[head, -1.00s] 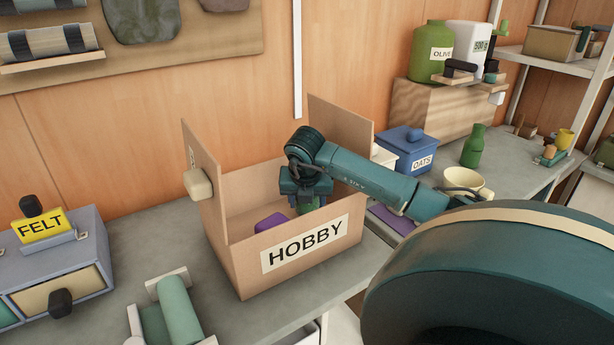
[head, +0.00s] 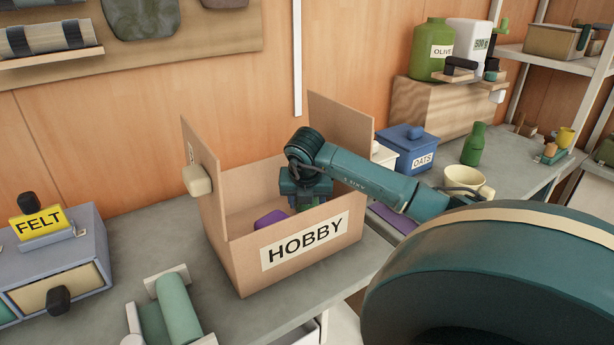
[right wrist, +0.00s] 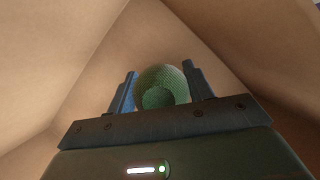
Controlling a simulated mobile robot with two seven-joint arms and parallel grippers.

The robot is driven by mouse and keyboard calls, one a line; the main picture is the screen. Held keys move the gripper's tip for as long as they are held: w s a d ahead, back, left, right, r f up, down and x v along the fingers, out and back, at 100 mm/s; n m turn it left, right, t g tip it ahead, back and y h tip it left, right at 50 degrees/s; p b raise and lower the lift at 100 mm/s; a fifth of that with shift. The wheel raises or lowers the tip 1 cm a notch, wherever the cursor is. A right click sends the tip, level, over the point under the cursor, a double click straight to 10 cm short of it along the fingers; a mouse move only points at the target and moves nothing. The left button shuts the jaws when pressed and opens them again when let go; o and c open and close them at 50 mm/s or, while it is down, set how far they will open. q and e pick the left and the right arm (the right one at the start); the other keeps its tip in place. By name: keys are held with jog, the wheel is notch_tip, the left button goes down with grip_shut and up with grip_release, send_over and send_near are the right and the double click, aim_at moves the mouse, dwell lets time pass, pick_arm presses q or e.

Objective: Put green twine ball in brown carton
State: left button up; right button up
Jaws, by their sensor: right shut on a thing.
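The brown carton (head: 238,272), labelled HOBBY, stands open on the grey bench with its side flaps up. My right gripper (head: 303,202) reaches down inside the carton, near its right side. In the right wrist view the gripper (right wrist: 163,90) is shut on the green twine ball (right wrist: 165,80), with one finger on each side of it. Tan carton walls surround it there. In the head view the ball is mostly hidden by the gripper and the carton's front wall. My left gripper is not in view.
A purple thing (head: 271,218) lies in the carton left of the gripper. A drawer box with a FELT sign (head: 40,226) stands at left, and a green roll (head: 178,309) in front. A blue OATS box (head: 405,149) and a cream cup (head: 462,178) stand at right.

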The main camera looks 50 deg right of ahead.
jog(key=shift+f, duration=0.15)
jog(key=o, duration=1.3)
jog(key=shift+c, duration=0.2)
jog(key=v, duration=1.3)
